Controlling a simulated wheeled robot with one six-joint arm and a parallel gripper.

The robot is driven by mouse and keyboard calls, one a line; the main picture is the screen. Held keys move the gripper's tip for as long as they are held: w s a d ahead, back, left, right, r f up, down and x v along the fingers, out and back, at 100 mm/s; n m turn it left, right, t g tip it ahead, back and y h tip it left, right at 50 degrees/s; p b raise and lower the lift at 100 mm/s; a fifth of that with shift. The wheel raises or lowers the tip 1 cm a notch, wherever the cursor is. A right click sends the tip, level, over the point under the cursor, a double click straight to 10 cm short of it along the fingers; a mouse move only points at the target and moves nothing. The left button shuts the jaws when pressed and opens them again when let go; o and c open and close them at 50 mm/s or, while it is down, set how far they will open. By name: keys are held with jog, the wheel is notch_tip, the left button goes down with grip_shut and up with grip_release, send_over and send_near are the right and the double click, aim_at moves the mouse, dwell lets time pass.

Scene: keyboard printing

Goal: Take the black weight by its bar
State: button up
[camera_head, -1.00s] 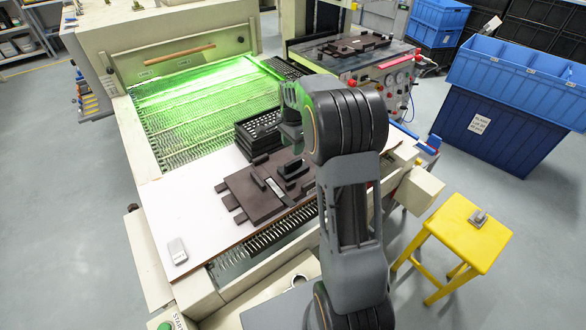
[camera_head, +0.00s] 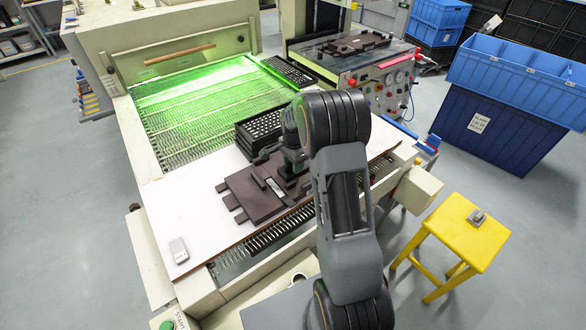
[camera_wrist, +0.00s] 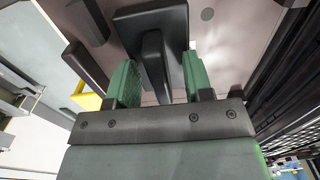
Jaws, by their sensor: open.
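The black weight shows in the wrist view as a dark block (camera_wrist: 152,22) with a narrow upright bar (camera_wrist: 155,66). My gripper (camera_wrist: 158,76) is open, with one green finger on each side of this bar. A gap shows between the bar and each finger, so I see no grip on it. In the head view my gripper (camera_head: 291,166) is low over the right part of the dark brown plate (camera_head: 244,201) and hides most of the weight.
A black slotted crate (camera_head: 258,131) stands right behind the plate. A small grey metal piece (camera_head: 179,250) lies on the white board (camera_head: 180,206) at the left. A yellow stool (camera_head: 455,236) stands at the right. The white board's left part is mostly clear.

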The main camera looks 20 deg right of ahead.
grip_shut()
dwell(0.3)
jog(key=shift+w+r, duration=0.1)
jog(key=shift+r, duration=0.2)
jog(key=shift+r, duration=0.55)
jog(key=s+d+r+b, duration=0.2)
jog(key=s+r+b, duration=0.1)
jog(key=s+r, duration=0.8)
jog(key=s, duration=0.3)
jog(key=shift+d+r, duration=0.15)
jog(key=shift+r, duration=0.1)
